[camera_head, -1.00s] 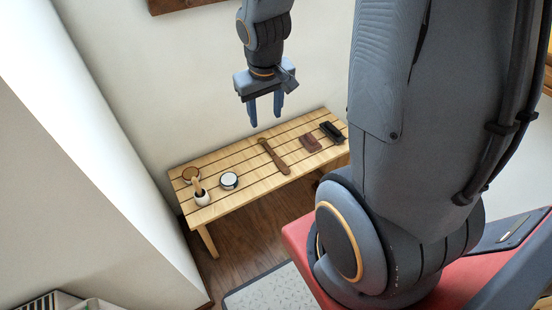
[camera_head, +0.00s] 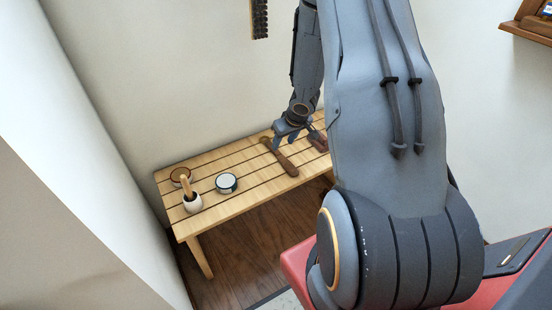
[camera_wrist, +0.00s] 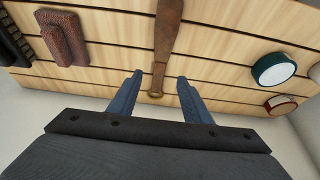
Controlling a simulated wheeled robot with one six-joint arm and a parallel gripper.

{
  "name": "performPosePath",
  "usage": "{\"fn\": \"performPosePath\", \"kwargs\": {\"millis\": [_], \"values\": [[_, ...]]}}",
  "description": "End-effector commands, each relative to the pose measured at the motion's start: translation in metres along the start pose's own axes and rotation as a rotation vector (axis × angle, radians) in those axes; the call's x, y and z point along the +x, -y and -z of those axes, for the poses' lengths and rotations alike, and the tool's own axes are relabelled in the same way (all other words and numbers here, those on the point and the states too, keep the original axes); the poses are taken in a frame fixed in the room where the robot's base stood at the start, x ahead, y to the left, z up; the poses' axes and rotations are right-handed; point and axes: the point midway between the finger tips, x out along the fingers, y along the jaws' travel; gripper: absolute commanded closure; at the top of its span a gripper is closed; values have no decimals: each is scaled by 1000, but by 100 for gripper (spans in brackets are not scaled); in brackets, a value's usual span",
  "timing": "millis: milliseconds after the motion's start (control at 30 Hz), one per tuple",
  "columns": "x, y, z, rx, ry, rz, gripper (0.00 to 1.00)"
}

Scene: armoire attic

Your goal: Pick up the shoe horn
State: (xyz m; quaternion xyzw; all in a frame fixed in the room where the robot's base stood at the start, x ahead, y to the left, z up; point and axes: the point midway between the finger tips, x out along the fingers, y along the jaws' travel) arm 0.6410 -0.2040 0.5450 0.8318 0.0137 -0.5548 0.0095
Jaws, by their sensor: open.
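The shoe horn (camera_head: 281,158) is the long brown wooden piece lying across the slats of the bench. In the wrist view the shoe horn (camera_wrist: 169,30) runs down from the top edge, and its rounded end lies between my fingers as seen from there. My gripper (camera_head: 288,136) is over the bench by the shoe horn's far end, with its jaws apart. In the wrist view my gripper (camera_wrist: 159,78) is empty, one finger to each side of the shoe horn's line. I cannot tell the height left between fingertips and shoe horn.
A reddish-brown block (camera_wrist: 62,38) and a black brush (camera_wrist: 12,42) lie left in the wrist view. A wall stands behind.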

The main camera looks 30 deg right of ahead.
Motion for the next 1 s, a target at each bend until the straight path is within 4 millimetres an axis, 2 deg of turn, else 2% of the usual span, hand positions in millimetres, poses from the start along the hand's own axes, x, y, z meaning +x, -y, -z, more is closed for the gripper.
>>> {"fn": "performPosePath", "kwargs": {"millis": [100,367,600,867,1000], "values": [[15,1,-1,-1,1,1,55],[35,1,-2,-1,1,0,55],[68,2,-3,-1,1,0,55],[71,2,-3,-1,1,0,55],[71,2,-3,-1,1,-1,77]]}}
